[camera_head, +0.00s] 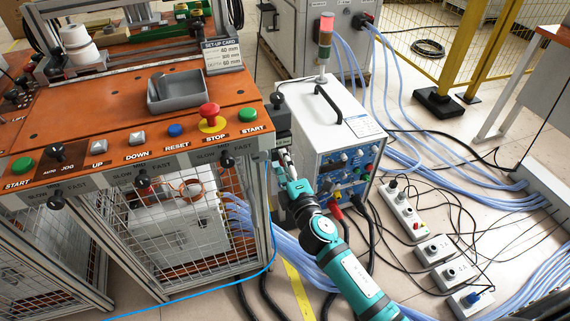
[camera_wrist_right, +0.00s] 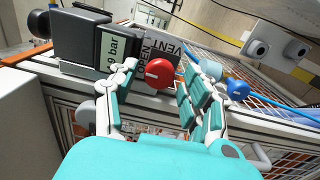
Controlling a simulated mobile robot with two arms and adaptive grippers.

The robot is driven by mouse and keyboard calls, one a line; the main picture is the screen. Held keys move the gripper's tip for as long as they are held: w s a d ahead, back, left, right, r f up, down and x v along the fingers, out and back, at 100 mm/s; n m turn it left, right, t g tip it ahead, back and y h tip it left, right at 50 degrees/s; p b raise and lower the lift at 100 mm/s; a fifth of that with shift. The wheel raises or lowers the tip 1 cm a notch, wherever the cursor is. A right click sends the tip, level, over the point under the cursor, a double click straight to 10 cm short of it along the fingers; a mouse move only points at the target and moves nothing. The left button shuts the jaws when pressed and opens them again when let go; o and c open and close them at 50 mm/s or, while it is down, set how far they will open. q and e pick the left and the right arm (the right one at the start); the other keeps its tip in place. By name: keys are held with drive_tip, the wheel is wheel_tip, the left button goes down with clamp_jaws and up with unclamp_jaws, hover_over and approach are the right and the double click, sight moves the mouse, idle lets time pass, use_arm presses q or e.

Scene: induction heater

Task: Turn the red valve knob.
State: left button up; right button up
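The red valve knob (camera_wrist_right: 158,73) shows in the right wrist view as a round red disc with a pale mark, beside a label with OPEN and VENT. My right gripper (camera_wrist_right: 162,62) is open, with its teal and grey fingers spread on both sides of the knob. A gap shows between the knob and the right-hand fingers; the left finger is close to it, and I cannot tell if they touch. In the head view, my right gripper (camera_head: 282,160) is at the right end of the orange console, and the knob cannot be made out. My left gripper is not in view.
A dark gauge box (camera_wrist_right: 83,45) with a bar display sits left of the knob. A blue fitting (camera_wrist_right: 237,90) is to the right. The orange console (camera_head: 115,118) has a red stop button (camera_head: 210,112). A white heater cabinet (camera_head: 325,120) and cables stand close to my right arm.

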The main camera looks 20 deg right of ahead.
drive_tip(key=s, duration=1.2)
drive_tip(key=shift+d, duration=0.25)
